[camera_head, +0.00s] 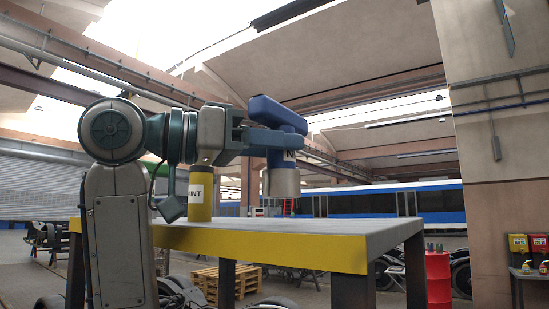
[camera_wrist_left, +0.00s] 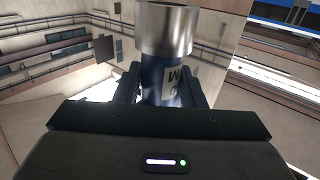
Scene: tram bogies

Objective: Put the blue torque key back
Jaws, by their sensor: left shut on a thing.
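The blue torque key (camera_head: 285,157) hangs upright in my left gripper (camera_head: 268,139), with its blue angled head on top and a silver collar at the bottom. A white label with dark letters is partly visible on it. The left gripper is shut on the key's body, and the silver end appears to be in the air, above the level of the table top. In the left wrist view the key (camera_wrist_left: 160,75) stands between the two dark fingers (camera_wrist_left: 163,88), its silver end towards the top of the picture. My right gripper is not in view.
A yellow labelled can (camera_head: 200,198) stands on the grey table (camera_head: 345,226) with a yellow front edge, left of the key and partly behind my arm. The table's right half looks clear. A red drum (camera_head: 438,280), wooden pallets (camera_head: 232,281) and a blue-white tram (camera_head: 430,203) lie beyond.

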